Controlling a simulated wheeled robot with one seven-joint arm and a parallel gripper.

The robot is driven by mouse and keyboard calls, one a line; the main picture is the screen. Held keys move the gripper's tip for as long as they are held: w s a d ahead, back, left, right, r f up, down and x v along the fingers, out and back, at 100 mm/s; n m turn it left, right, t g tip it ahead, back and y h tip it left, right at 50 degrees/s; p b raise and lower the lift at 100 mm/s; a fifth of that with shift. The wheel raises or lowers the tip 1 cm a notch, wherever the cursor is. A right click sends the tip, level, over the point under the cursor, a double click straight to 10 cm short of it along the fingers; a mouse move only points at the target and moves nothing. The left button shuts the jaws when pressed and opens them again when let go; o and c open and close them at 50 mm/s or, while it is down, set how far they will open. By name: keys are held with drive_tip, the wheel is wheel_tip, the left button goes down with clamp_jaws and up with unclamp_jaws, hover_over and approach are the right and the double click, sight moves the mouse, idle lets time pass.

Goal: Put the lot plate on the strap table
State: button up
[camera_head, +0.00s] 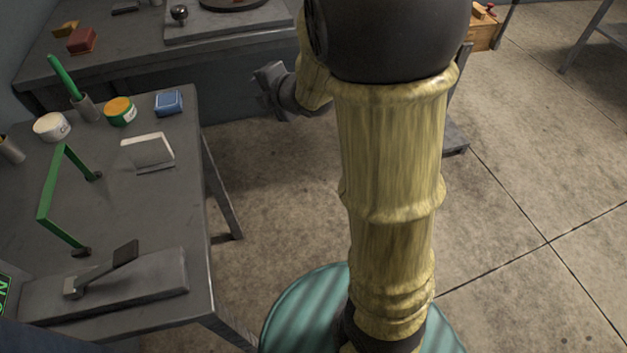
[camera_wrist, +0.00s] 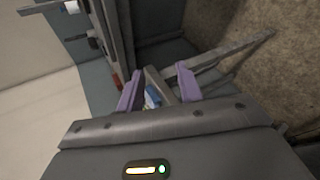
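A white upright plate (camera_head: 148,150), which may be the lot plate, stands on the near grey table (camera_head: 190,221) at left. No label marks either table clearly as the strap table. My gripper (camera_head: 266,90) is past the near table's right edge, over the floor, apart from the white plate. In the wrist view its two purple fingers (camera_wrist: 160,88) are spread apart with nothing clearly held between them. A small blue thing shows beyond the fingers. My arm hides the middle of the head view.
The near table holds a green frame (camera_head: 57,185), a lever on a grey block (camera_head: 140,290), a blue box (camera_head: 168,103), a green-orange tin (camera_head: 120,111) and a white tub (camera_head: 52,126). A back bench (camera_head: 130,62) holds a red block (camera_head: 82,40). Floor at right is mostly clear.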

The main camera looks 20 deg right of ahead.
drive_tip(key=s+d+f+m+g+h, duration=0.1)
drive_tip(key=s+f+m+g, duration=0.3)
drive_tip(key=s+m, duration=0.6)
drive_tip(key=s+d+f+m+g+h, duration=0.2)
drive_tip(key=s+f+m+g, duration=0.2)
drive_tip(key=s+m, duration=0.6)
drive_tip(key=f+m, duration=0.1)
drive_tip(key=m, duration=0.1)
drive_tip(key=shift+s+d+m+g+h, duration=0.3)
drive_tip(key=shift+s+d+m, duration=0.05)
drive_tip(key=shift+m, duration=0.05)
